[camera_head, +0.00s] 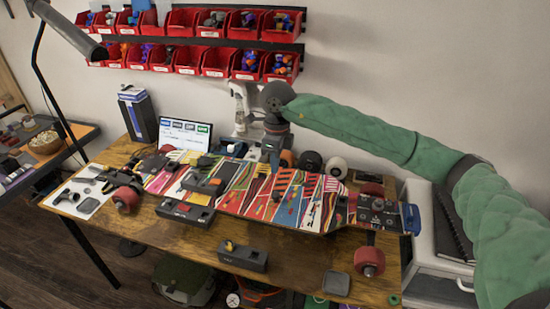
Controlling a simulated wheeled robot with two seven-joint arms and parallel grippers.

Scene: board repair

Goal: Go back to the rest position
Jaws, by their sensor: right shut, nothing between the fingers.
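My right arm, in a green padded sleeve, comes in from the right and reaches over the back of the workbench (190,240). My right gripper (272,150) points down behind the skateboard, near the back edge of the bench. It is shut with nothing seen in it, and its fingertips are small and partly hidden. A skateboard (285,200) with a colourful striped deck lies across the bench, with red wheels (369,261) at the right and left. My left gripper does not show.
Red bins (217,63) hang in two rows on the wall. A monitor (184,135), a dark box (138,113) and a spray bottle (239,110) stand at the back. A dark block (243,256) lies at the front. A lamp (68,30) overhangs the left. A white case (430,240) stands right.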

